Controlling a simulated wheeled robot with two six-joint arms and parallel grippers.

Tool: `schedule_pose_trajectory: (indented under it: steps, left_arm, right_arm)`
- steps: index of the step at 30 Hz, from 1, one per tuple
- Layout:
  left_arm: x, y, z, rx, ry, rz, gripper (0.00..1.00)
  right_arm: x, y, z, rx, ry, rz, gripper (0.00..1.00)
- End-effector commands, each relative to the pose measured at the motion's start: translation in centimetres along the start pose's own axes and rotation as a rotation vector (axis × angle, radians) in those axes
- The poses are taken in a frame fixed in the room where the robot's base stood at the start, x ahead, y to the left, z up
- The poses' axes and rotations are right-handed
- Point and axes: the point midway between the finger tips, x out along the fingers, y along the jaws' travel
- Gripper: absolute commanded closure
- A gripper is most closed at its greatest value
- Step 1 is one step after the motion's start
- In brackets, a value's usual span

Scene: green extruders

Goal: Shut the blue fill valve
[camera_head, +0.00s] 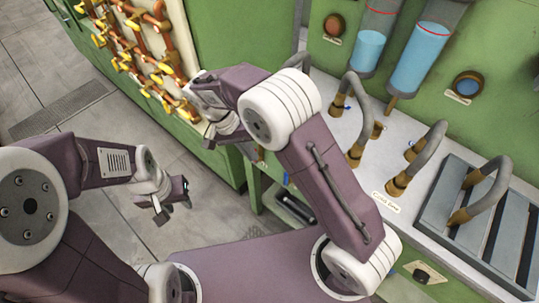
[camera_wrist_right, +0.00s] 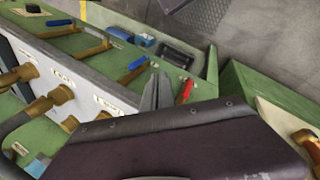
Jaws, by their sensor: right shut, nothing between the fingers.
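Two blue-handled levers on brass stems show in the right wrist view: a nearer blue lever (camera_wrist_right: 137,63) and a farther blue lever (camera_wrist_right: 60,22). I cannot tell which one is the fill valve. My right gripper (camera_wrist_right: 156,92) is shut and empty, close to the nearer blue lever and beside a red handle (camera_wrist_right: 185,92). In the head view my right gripper (camera_head: 251,151) is at the green machine's front edge, partly hidden by its own arm. My left gripper (camera_head: 173,208) looks open and empty above the floor.
Two tanks with blue liquid (camera_head: 420,60) stand on the green machine at the back. Several grey hoses on brass fittings (camera_head: 398,184) rise from the pale worktop. A panel of copper pipes with yellow handles (camera_head: 130,40) is at upper left. Open floor (camera_head: 110,215) lies at left.

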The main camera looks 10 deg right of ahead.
Motion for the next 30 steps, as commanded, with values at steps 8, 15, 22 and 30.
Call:
schedule_pose_trajectory:
  steps: [8, 15, 22, 30]
  left_arm:
    - [0.1, 0.0, 0.0, 0.0, -0.001, 0.0, 0.64]
    - [0.3, 0.0, 0.1, 0.0, 0.0, 0.0, 0.64]
    - [0.7, 0.0, 0.1, 0.0, 0.0, 0.0, 0.64]
    - [0.3, 0.0, 0.1, 0.0, 0.0, 0.0, 0.64]
  right_arm:
    - [-0.1, -0.1, 0.1, -0.006, 0.003, -0.003, 1.0]
    - [2.2, -0.1, 0.1, -0.004, 0.001, 0.0, 1.0]
    - [7.2, -0.1, 0.1, -0.005, 0.0, 0.0, 1.0]
    - [10.7, 2.0, 0.1, -0.002, 0.001, -0.003, 1.0]
